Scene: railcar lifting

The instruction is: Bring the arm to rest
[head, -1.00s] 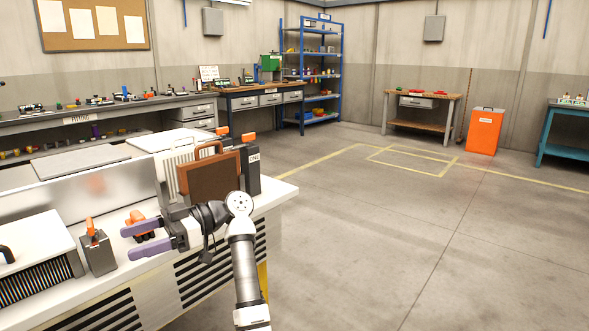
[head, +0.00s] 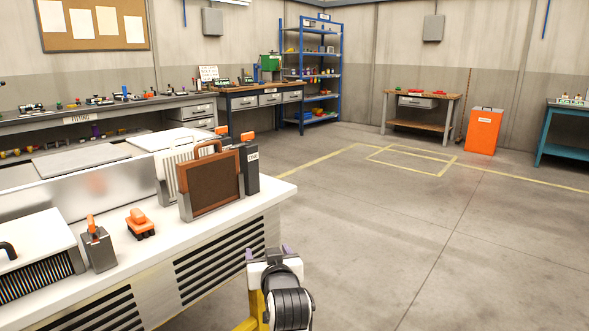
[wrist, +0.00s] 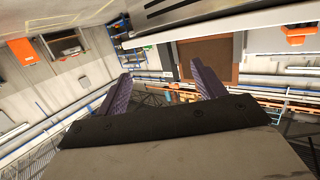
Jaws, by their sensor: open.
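My gripper (head: 269,253) is low in the head view, beside the near right end of the white bench and over the floor side. Its purple fingertips just show past the wrist, which hides most of it. In the wrist view my gripper (wrist: 160,85) has its two purple fingers spread wide apart with nothing between them. It is open and empty.
The white bench (head: 150,252) holds a brown panel with a handle (head: 212,185), an orange piece (head: 140,224) and a grey block with an orange lever (head: 98,248). A yellow post (head: 254,300) stands close by my arm. The floor to the right is clear.

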